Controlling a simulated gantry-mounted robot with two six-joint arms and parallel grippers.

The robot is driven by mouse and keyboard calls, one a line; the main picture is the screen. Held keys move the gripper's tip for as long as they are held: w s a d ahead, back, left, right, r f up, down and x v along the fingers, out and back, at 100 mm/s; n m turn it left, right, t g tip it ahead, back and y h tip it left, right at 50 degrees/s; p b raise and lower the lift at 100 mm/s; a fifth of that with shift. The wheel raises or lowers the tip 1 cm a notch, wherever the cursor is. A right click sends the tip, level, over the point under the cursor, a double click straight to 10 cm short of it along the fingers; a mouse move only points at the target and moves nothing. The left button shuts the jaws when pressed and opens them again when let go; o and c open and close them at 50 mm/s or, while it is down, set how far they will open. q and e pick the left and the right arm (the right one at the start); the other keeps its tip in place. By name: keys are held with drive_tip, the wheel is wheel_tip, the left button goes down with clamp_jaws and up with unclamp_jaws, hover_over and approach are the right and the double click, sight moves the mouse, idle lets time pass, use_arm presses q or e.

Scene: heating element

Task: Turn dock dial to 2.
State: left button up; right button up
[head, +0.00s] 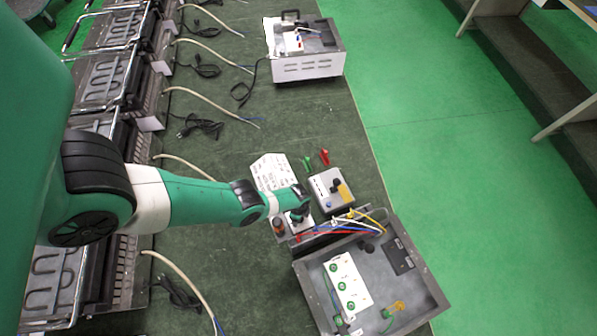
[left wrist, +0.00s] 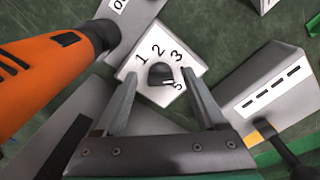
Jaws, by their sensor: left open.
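I cannot tell which number the knob points to. My left gripper (left wrist: 158,77) is open, with one finger on each side of the plate's lower part and the dial between them. I cannot tell whether the fingers touch it. In the head view my left gripper (head: 299,216) reaches down over the small dock and hides most of the dial. My right gripper is not in view.
An orange and black handle (left wrist: 45,75) stands close to the left finger. A grey slotted box (left wrist: 268,95) is close on the right. In the head view, an open metal case (head: 420,275) with wiring lies to the lower right, and a white sheet (head: 272,172) lies behind.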

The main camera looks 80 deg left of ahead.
use_arm(q)
clamp_jaws()
idle(0.3)
drive_tip(key=shift+n, duration=0.3)
drive_tip(key=n, duration=0.3)
drive_tip(key=shift+d+n, duration=0.1)
drive_tip(key=shift+n, duration=0.2)
drive_tip(key=n, duration=0.4)
drive_tip(key=shift+d+n+b, duration=0.1)
drive_tip(key=shift+n+b, duration=0.2)
drive_tip(key=shift+b, duration=0.05)
drive_tip(key=n, duration=0.4)
drive_tip(key=shift+d+n, duration=0.1)
drive_tip(key=shift+n, duration=2.4)
